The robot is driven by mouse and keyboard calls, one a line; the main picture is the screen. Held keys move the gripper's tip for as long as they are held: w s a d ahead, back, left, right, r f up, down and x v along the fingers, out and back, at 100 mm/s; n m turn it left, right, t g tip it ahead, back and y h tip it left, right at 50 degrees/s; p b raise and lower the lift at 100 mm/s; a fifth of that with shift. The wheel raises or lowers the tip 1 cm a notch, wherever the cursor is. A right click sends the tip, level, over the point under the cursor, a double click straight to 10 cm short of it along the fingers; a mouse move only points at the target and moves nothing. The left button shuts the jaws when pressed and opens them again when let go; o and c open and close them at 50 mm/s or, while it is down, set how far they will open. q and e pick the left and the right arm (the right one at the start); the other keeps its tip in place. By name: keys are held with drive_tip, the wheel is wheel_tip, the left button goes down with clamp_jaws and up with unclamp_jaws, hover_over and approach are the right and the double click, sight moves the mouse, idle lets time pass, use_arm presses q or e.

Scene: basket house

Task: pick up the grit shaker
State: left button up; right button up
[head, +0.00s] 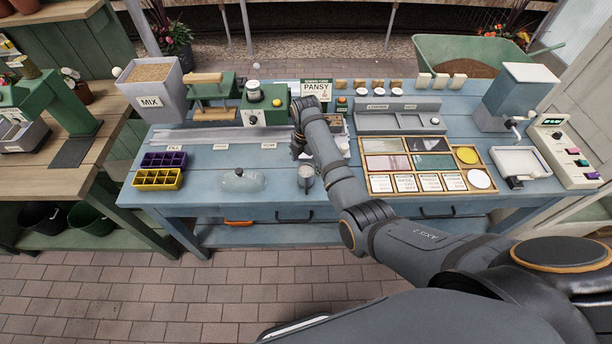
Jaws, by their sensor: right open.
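A small grey metal cylinder (306,179), which looks like the grit shaker, stands upright near the front edge of the blue bench (215,200). My right gripper (299,154) is behind and above it in the picture, at the end of the arm that reaches in from the right. The gripper is open, and its fingers point down towards the bench. I see no contact between it and the cylinder, but the fingertips are small and dark. My left gripper is not in view.
A clear dome (242,181) lies left of the cylinder, with purple (164,160) and yellow (158,179) cell trays further left. A wooden tray of compartments (425,165) is to the right. Green machines and a sign stand behind. Bare bench lies between the dome and trays.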

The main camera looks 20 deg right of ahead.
sight(305, 170)
drive_tip(key=shift+f+p, duration=0.35)
drive_tip(key=shift+f, duration=2.4)
drive_tip(key=shift+a+r, duration=0.1)
drive_tip(key=c, duration=1.4)
